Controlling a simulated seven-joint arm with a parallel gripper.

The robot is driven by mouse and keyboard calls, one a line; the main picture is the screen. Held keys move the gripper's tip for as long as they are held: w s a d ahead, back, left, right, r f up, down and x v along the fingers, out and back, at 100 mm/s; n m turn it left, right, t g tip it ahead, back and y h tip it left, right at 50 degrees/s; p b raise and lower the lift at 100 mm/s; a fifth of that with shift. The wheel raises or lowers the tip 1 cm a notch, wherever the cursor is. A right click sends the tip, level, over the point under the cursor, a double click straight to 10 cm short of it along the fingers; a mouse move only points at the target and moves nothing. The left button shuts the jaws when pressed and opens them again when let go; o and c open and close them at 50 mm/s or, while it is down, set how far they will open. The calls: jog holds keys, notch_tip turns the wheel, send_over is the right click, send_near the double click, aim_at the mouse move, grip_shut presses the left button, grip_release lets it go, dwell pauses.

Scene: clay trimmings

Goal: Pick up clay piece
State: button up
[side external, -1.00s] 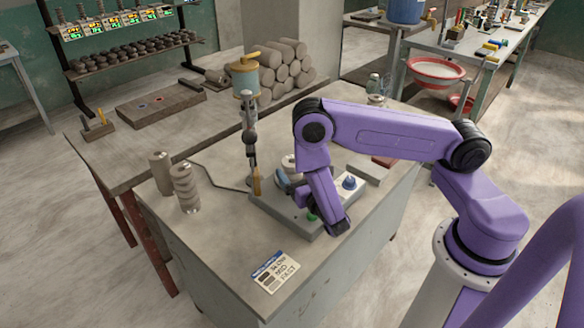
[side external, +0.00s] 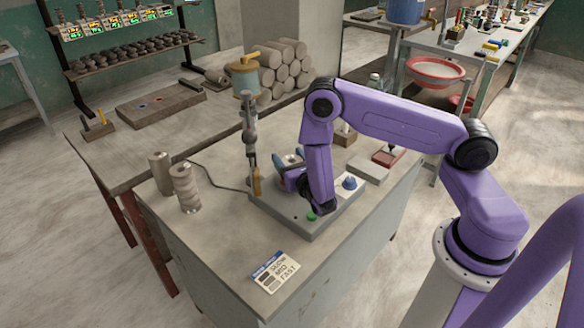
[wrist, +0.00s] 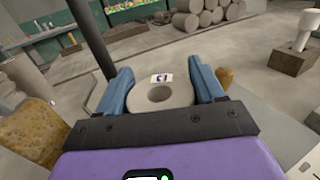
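The clay piece (wrist: 160,96) is a pale ring-shaped block with a round hole in its top. In the wrist view it sits between the two blue fingers of my gripper (wrist: 162,75), which are spread wide on either side of it. I cannot tell whether the fingers touch it. In the side view the clay piece (side external: 290,160) shows at the far part of the grey device base, beside my gripper (side external: 291,170). My forearm hides part of the gripper.
The grey base (side external: 318,228) has a green button and a blue knob (side external: 349,182). A metal stand with a yellow-topped canister (side external: 245,80) rises close behind. Clay cylinders (side external: 185,188) stand at the left. A label card (side external: 275,271) lies at the table's front; bare tabletop surrounds it.

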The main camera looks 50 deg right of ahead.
aim_at(289, 157)
jog(key=c, duration=0.4)
jog(key=shift+r, duration=0.15)
jog(key=shift+r, duration=0.5)
notch_tip(289, 157, up, 2)
jog(key=shift+r, duration=0.1)
jog(key=s+a+r, duration=0.1)
jog(key=s+r, duration=0.9)
jog(key=s, duration=0.4)
jog(key=shift+n+t+y, duration=0.3)
jog(key=shift+n+y, duration=0.3)
jog(key=shift+y, duration=0.3)
jog(key=w+a+r, duration=0.1)
jog(key=w, duration=0.1)
jog(key=w+r, duration=0.2)
jog(key=w, duration=0.1)
jog(key=w+a+r, duration=0.1)
jog(key=w+r, duration=0.1)
jog(key=shift+w+a+r, duration=0.1)
jog(key=shift+w+a, duration=0.15)
jog(key=shift+a, duration=0.05)
